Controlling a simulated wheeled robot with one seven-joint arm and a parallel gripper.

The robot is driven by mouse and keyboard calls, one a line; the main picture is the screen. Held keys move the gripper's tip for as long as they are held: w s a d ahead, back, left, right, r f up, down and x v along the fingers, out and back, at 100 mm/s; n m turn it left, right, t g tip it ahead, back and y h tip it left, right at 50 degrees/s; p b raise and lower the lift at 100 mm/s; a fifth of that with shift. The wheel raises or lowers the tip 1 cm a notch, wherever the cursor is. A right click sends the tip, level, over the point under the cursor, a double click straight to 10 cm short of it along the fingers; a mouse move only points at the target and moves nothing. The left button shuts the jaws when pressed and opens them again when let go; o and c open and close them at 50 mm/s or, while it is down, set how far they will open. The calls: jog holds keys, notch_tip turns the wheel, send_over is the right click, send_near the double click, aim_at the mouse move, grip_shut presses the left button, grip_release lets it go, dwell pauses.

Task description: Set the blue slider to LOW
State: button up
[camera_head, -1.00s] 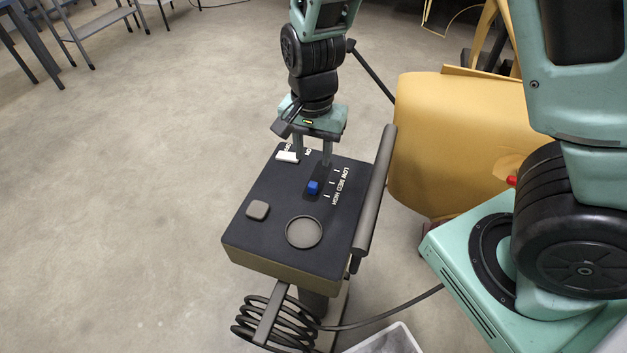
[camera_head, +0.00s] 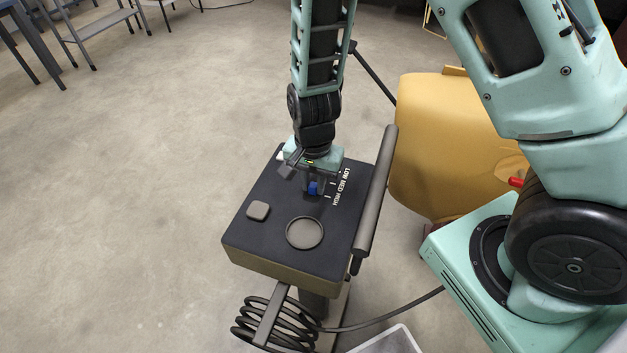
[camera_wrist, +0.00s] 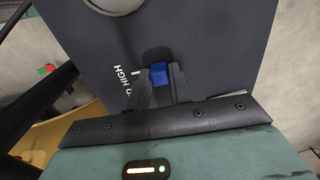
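The blue slider (camera_head: 313,188) sits in a dark slot on the sloping top of a control box (camera_head: 275,228). White LOW, MED and HIGH labels (camera_head: 340,186) run beside the slot. The slider stands toward the HIGH side, away from LOW; its exact mark is partly covered. My gripper (camera_head: 318,186) is down at the panel. The LOW label is hidden in the wrist view.
A square grey button (camera_head: 258,210) and a round dial (camera_head: 304,233) are on the same panel. A grey bar handle (camera_head: 376,195) runs along its right side. A yellow shell (camera_head: 440,150) stands to the right. Coiled cable (camera_head: 272,322) hangs below the box.

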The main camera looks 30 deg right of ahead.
grip_shut()
jog(key=w+d, duration=0.6)
jog(key=shift+r, duration=0.1)
jog(key=o, duration=0.6)
grip_release()
jog(key=shift+c, duration=0.2)
notch_tip(320, 180, up, 17)
jog(key=b, duration=0.1)
jog(key=shift+r, duration=0.15)
